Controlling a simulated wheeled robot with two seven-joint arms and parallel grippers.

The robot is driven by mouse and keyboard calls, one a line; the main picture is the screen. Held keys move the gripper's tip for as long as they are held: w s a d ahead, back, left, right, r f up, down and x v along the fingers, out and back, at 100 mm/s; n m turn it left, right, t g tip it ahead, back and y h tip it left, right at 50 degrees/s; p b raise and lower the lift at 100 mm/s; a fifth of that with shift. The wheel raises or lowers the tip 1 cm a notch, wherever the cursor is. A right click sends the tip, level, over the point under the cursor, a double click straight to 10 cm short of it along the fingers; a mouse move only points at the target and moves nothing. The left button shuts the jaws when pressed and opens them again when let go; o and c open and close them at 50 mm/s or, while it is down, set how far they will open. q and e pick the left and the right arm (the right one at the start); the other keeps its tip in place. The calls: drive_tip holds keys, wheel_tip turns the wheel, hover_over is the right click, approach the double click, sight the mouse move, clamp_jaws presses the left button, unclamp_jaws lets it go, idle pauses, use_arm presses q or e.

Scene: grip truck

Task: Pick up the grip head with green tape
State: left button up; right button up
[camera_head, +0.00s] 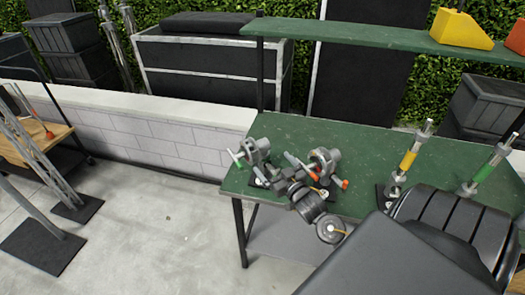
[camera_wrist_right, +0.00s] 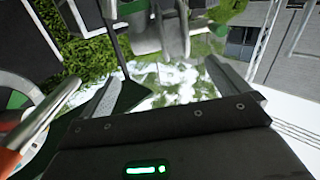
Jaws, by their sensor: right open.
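A grey grip head (camera_head: 257,150) with a green-tipped handle (camera_head: 237,159) sits on the left end of the green table (camera_head: 380,150). A similar grip head (camera_head: 325,160) with orange-red handle ends is to its right. My right gripper (camera_head: 279,181) is small and dark in the head view, close in front of these two heads; its fingers are hard to make out there. In the right wrist view its two fingers (camera_wrist_right: 162,75) stand apart, with nothing visibly held between them. A grey rounded part (camera_wrist_right: 160,30) shows beyond them. My left gripper is out of view.
Upright pins with yellow tape (camera_head: 407,160) and green tape (camera_head: 484,172) stand on the table's right side. In the right wrist view an orange handle (camera_wrist_right: 12,160) is at the left edge.

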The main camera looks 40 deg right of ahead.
sight(259, 147)
drive_tip(key=w, duration=0.2)
drive_tip(key=w+p, duration=0.1)
drive_tip(key=w+d+p, duration=0.1)
drive_tip(key=w, duration=0.1)
drive_tip(key=shift+w, duration=0.35)
drive_tip(key=w, duration=0.1)
drive_tip(key=w+p, duration=0.2)
drive_tip(key=w, duration=0.1)
drive_tip(key=shift+w+d+r, duration=0.1)
drive_tip(key=shift+d+r, duration=0.05)
drive_tip(key=shift+d, duration=0.2)
drive_tip(key=shift+w, duration=0.4)
drive_tip(key=shift+f, duration=0.2)
drive_tip(key=shift+s, duration=0.1)
drive_tip(key=c, duration=1.1)
drive_tip(key=shift+d+r, duration=0.1)
drive_tip(key=shift+r, duration=0.1)
drive_tip(key=shift+c, duration=0.5)
